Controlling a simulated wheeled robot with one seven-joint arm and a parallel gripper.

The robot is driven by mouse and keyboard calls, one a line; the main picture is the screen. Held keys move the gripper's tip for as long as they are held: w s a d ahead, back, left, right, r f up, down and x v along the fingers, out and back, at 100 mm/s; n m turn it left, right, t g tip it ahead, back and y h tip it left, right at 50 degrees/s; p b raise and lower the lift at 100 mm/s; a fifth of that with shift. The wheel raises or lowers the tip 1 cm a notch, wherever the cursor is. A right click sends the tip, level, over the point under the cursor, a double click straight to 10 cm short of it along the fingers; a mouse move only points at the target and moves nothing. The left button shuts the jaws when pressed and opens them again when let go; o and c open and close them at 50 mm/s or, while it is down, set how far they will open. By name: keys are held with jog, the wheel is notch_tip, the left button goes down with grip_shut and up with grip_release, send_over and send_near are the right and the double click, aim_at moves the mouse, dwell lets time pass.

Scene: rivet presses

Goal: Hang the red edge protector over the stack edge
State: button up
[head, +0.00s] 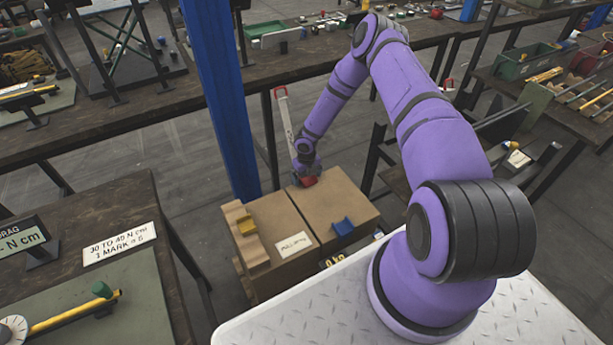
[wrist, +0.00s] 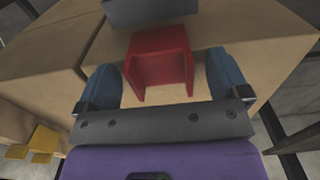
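The red edge protector (wrist: 160,55) is an angled, channel-like piece on the brown carton stack. In the head view the red protector (head: 309,181) shows at the far edge of the right carton (head: 325,205), partly hidden by my wrist. My gripper (wrist: 165,70) is open, its two blue fingers on either side of the protector. A gap shows between the protector and the right finger; the left finger is closer. I cannot tell whether the protector only lies on top or laps over the edge.
A blue protector (head: 343,226) lies near the right carton's front edge. Yellow protectors (head: 243,222) sit at the left carton's left edge. A white label (head: 295,245) lies on top. A blue post (head: 222,90) stands behind left. A grey block (wrist: 150,12) is just beyond the red protector.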

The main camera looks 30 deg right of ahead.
notch_tip(320, 180, up, 11)
dwell(0.7)
jog(key=shift+f, duration=0.1)
